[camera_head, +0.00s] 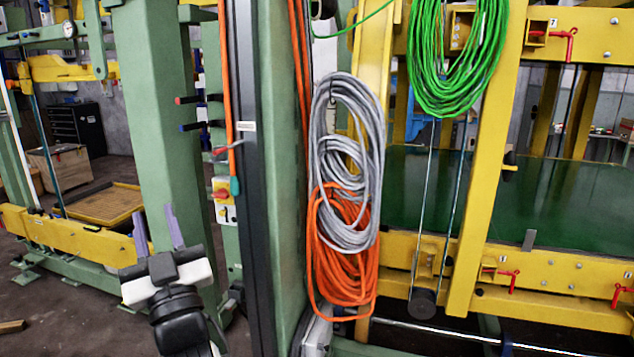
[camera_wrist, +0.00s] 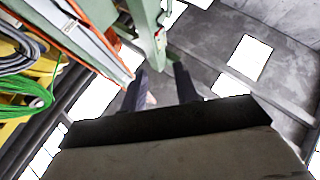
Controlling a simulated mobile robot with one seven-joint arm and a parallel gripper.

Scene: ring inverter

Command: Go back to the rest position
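My gripper (camera_head: 158,228) is at the lower left of the head view, pointing up, with two purple-grey fingers set apart. The space between the fingers is empty. In the wrist view my gripper (camera_wrist: 160,88) shows its two dark fingers spread apart, with the ceiling and a green column behind them. In the head view the fingers overlap the foot of a wide green column (camera_head: 162,120). I cannot tell the distance between them.
Another green column (camera_head: 270,200) stands right of my gripper. Grey cable (camera_head: 345,150), orange cable (camera_head: 340,270) and green cable (camera_head: 455,60) hang in coils. A yellow frame (camera_head: 480,170) with a green panel fills the right. A yellow tray (camera_head: 105,205) sits at the left. Dark floor shows lower left.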

